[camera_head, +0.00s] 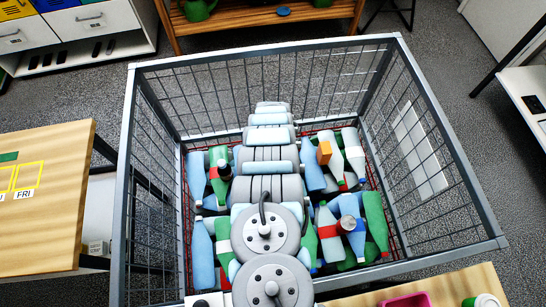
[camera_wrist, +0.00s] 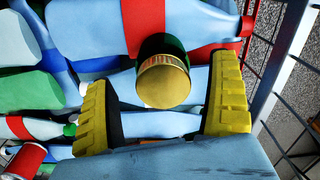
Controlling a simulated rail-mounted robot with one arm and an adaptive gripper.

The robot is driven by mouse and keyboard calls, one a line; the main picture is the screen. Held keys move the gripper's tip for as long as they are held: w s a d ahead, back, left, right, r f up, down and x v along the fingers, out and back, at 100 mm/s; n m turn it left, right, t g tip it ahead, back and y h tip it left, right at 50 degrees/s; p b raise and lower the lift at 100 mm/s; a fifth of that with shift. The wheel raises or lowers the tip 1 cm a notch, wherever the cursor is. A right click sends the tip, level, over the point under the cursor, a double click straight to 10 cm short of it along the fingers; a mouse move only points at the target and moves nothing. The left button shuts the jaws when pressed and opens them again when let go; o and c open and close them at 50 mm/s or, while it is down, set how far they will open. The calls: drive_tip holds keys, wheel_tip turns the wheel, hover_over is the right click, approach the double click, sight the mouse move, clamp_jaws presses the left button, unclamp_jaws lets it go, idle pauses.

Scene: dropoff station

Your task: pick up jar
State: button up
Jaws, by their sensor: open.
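A jar (camera_wrist: 163,80) with a gold lid and a dark green body shows in the wrist view, lid towards the camera, among blue, red-banded and green bottles. My gripper (camera_wrist: 160,92) is open, with one yellow finger to the left and one to the right of the jar in the picture. Both fingers look apart from the lid. I cannot tell how far the fingertips reach down beside it. In the head view my arm hides the gripper, and I cannot tell which small container there is this jar.
A wire-mesh crate (camera_head: 128,200) surrounds several bottles, and its grey rim stands high on all sides. An orange box (camera_head: 324,152) lies on bottles at the right. A wooden table (camera_head: 45,225) stands left of the crate. In the wrist view a red can (camera_wrist: 27,160) lies lower left.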

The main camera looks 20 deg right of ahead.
drive_tip(key=shift+w+f+b, duration=0.15)
drive_tip(key=shift+f+b, duration=0.35)
drive_tip(key=shift+f, duration=1.4)
drive_tip(key=shift+c, duration=0.5)
drive_tip(key=c, duration=1.3)
